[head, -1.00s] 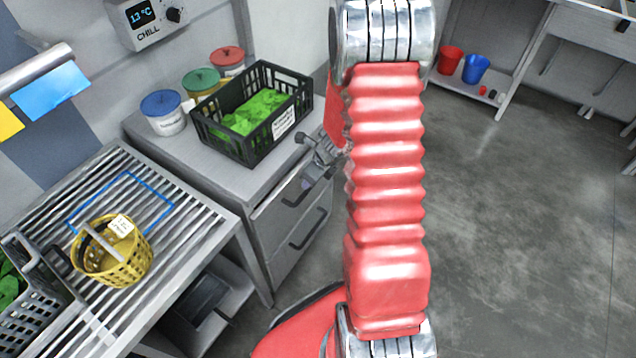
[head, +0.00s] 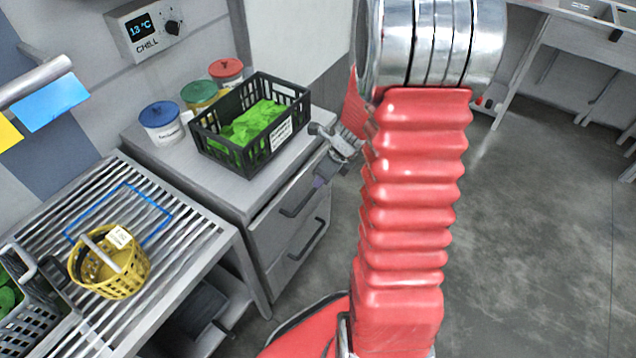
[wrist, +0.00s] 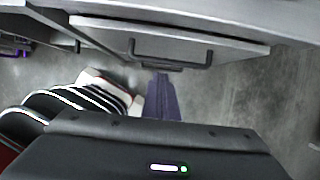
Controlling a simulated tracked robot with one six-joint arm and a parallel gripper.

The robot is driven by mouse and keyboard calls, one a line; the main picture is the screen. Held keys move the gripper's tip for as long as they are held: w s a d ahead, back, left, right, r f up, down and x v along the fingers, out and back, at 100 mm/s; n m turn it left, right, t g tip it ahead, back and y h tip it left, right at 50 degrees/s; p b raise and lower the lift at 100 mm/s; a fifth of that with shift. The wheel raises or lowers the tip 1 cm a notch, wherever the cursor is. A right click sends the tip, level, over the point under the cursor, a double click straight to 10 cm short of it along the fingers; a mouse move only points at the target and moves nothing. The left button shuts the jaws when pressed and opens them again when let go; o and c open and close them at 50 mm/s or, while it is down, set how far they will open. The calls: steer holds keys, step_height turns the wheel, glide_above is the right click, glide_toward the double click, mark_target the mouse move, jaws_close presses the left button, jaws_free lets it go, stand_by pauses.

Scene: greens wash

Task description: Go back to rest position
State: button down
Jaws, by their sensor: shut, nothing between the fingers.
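My gripper (head: 322,179) hangs in front of the drawer unit in the head view, right of the black crate, partly hidden by my red arm. In the wrist view its fingers (wrist: 161,82) are together and empty, pointing toward a drawer handle (wrist: 170,52). I cannot tell the exact gap to the handle. The yellow basket (head: 112,274) with a white tag stands on the slatted rack (head: 190,262), by a blue outlined rectangle (head: 163,211). The black crate (head: 246,157) with green leaves (head: 252,124) stands on top of the drawer unit (head: 262,222).
Three lidded tubs, blue (head: 160,118), green (head: 199,93) and red (head: 226,69), stand behind the crate. A dark crate (head: 38,322) with greens is at the lower left. A chill display (head: 150,28) is on the wall. Open floor (head: 540,230) lies to the right.

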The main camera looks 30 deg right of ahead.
stand_by(0.7)
steer(key=s+a+r+n, duration=0.5)
steer(key=r+n, duration=0.3)
steer(key=n, duration=0.2)
steer(key=s+a+r+n+t+h, duration=0.1)
steer(key=s+a+r+n, duration=0.5)
steer(key=n, duration=0.5)
steer(key=s+a+r+n, duration=0.5)
steer(key=a+r+n, duration=0.3)
steer(key=r+n, duration=0.2)
steer(key=shift+s+a+r+t+h, duration=0.2)
steer(key=shift+s+r+t+h, duration=0.15)
steer(key=shift+r, duration=0.55)
steer(key=shift+w, duration=0.1)
